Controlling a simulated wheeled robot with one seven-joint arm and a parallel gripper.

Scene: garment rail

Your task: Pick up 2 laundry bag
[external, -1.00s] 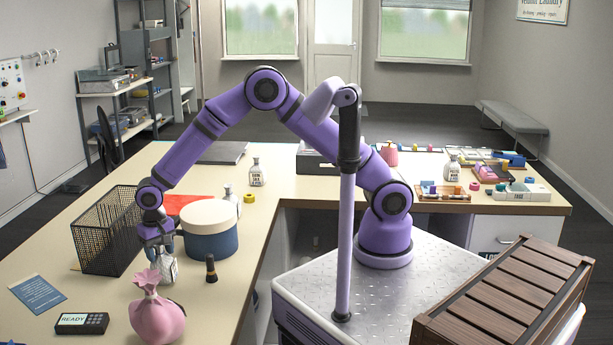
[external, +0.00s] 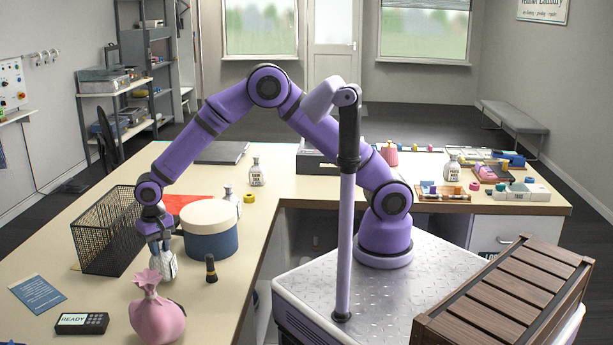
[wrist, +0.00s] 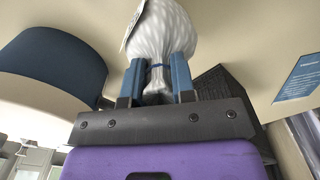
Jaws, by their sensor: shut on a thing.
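My gripper (external: 161,245) is shut on a small white-grey bag (external: 168,265), beside the round blue box. In the wrist view the blue fingers (wrist: 160,80) close on both sides of the gathered neck of the striped bag (wrist: 165,35), and a white tag hangs at its side. I cannot read the tag. A larger pink tied bag (external: 158,318) stands upright on the counter just in front of the gripper. Other small white bags stand farther back: one (external: 257,174) in the middle, one (external: 229,193) behind the box, and one (external: 453,165) at the right.
The round blue box (external: 210,242) with a cream lid is close on the right of the gripper. A black wire basket (external: 100,240) is close on the left. A dark upright object (external: 211,270), a READY device (external: 80,323) and a blue card (external: 37,293) are nearby.

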